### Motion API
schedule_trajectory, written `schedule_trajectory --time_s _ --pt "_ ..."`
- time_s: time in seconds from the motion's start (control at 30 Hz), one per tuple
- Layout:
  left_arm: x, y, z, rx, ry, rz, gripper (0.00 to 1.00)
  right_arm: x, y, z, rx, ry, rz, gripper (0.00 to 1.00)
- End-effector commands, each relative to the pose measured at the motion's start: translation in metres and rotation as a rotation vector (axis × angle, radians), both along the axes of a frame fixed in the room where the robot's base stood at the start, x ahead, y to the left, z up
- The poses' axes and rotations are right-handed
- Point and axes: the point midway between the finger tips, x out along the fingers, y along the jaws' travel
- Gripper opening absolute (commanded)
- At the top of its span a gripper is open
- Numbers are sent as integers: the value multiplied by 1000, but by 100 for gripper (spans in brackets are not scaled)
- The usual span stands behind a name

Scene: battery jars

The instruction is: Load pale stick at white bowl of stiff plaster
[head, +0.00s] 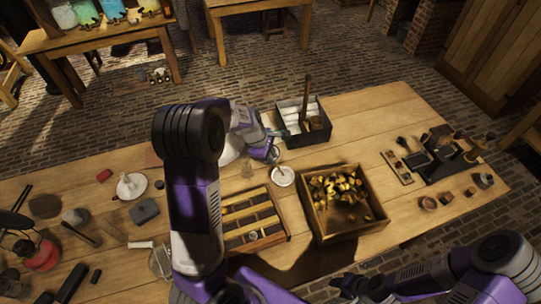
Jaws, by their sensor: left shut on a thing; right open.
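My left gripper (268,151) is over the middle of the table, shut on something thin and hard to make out. It is just above and left of a small round white dish (283,177). A larger white rounded thing (229,150), maybe a bowl, is mostly hidden behind my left arm. Another white round vessel (131,186) with a stick-like part stands on the left of the table. I cannot tell which white vessel holds the plaster. My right gripper (350,286) is low at the front edge, open, away from these things.
A dark box (303,128) with white rolls and an upright brown handle stands behind the dish. A wooden crate (345,203) of yellowish lumps and a slotted wooden tray (255,218) are in front. A red lantern (40,252) stands at left.

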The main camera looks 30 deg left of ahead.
Motion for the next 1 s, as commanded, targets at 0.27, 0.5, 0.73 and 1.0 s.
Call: schedule_trajectory --time_s 0.27,0.5,0.73,1.0 --pt "0 0 -3 0 0 0 0 0 0 -2 0 0 0 43" --pt "0 0 -6 0 1 0 0 0 0 -4 0 0 0 43" --pt "0 0 -9 0 1 0 0 0 0 -6 0 0 0 43" --pt "0 0 -10 0 1 0 0 0 0 -7 0 0 0 43"
